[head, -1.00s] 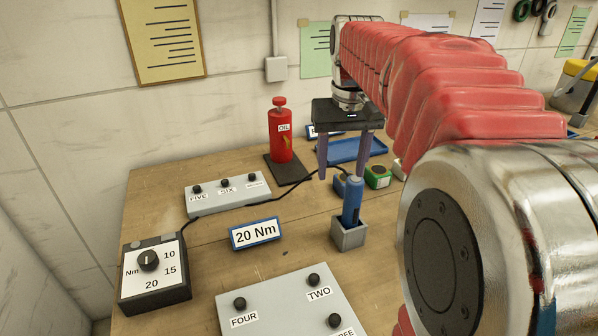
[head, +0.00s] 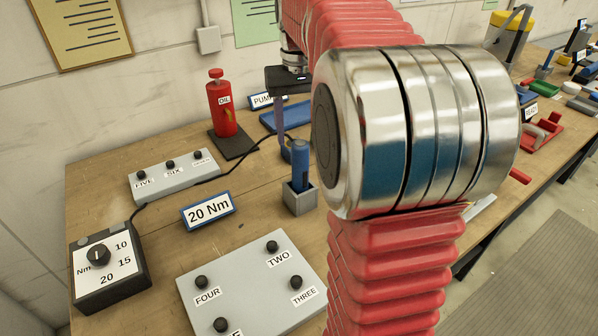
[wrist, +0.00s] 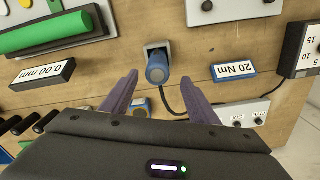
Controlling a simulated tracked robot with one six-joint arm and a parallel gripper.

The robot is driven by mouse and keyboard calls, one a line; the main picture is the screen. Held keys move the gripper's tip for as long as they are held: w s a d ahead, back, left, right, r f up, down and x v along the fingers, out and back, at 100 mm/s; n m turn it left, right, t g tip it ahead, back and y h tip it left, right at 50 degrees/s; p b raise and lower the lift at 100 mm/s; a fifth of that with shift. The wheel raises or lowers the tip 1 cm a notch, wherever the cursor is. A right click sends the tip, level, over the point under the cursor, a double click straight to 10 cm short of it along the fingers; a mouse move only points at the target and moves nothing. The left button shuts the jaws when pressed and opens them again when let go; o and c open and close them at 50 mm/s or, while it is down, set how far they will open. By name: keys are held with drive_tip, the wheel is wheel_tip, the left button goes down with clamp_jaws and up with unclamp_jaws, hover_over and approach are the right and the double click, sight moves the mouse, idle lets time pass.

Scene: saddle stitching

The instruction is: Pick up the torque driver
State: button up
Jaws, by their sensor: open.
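The torque driver (head: 300,166) is a blue, upright tool standing in a small grey square holder (head: 299,199) on the bench. A black cable runs from its top. In the wrist view the driver (wrist: 157,66) shows end-on just beyond my fingertips, roughly centred between them. My gripper (wrist: 161,80) is open and empty, with two purple-grey fingers. In the head view it is behind the driver, and my arm hides one finger. I cannot tell the exact gap between fingers and driver.
A 20 Nm sign (head: 208,212) and a dial box (head: 108,267) stand left of the holder. A button panel (head: 252,284) lies in front. Bare wood surrounds the holder.

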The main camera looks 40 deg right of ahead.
sight(300, 166)
wheel_tip(300, 166, down, 6)
drive_tip(key=shift+f, duration=0.1)
idle(0.4)
drive_tip(key=shift+s+d+f, duration=0.1)
drive_tip(key=shift+f, duration=1.15)
drive_tip(key=shift+d+f, duration=0.1)
drive_tip(key=shift+f, duration=1.15)
drive_tip(key=shift+c, duration=0.5)
drive_tip(key=c, duration=1)
drive_tip(key=shift+c, duration=0.7)
drive_tip(key=shift+r, duration=0.1)
